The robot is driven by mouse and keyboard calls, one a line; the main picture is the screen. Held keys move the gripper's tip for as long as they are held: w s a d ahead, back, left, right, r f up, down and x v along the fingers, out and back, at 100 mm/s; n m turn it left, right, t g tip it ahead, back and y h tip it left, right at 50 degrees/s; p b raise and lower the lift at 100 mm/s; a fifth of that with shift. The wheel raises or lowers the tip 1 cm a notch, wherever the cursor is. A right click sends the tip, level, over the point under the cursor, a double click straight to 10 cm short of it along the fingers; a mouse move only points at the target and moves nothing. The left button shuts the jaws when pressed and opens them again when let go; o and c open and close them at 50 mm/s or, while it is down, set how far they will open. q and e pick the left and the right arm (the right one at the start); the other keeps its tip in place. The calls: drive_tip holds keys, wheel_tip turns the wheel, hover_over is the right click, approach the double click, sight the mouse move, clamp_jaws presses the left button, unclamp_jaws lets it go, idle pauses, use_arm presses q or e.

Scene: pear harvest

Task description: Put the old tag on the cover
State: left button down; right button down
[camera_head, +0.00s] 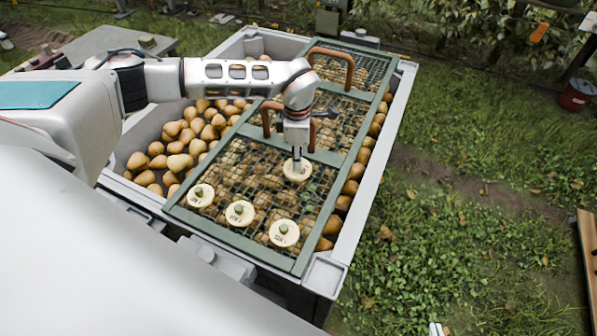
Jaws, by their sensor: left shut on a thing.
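The cover (304,257) is a green-framed wire mesh panel with copper-coloured handles, lying over part of a grey bin of pears. My left gripper (297,163) points down over the near half of the cover, shut on a round cream tag (297,171). I cannot tell whether this tag touches the mesh. Three similar round tags with small knobs lie on the near end of the cover: one at left (201,195), one in the middle (240,212) and one at right (284,232). I cannot tell which is the old tag. My right gripper is not in view.
The grey bin (345,245) holds many pears (180,162), uncovered along the left side. A grey table (75,45) stands at the far left. Grass lies to the right, with a red bucket (577,95) and a wooden board (587,250) at the right edge.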

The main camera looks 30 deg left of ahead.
use_arm(q)
wheel_tip(320, 180, down, 2)
drive_tip(key=shift+f, duration=0.1)
wheel_tip(320, 180, down, 3)
drive_tip(key=shift+f+b, duration=0.2)
drive_tip(key=shift+b, duration=0.2)
drive_tip(key=shift+f, duration=0.4)
drive_tip(key=shift+r, duration=0.1)
drive_tip(key=c, duration=1.9)
unclamp_jaws()
drive_tip(key=shift+f, duration=0.2)
drive_tip(key=shift+r, duration=0.1)
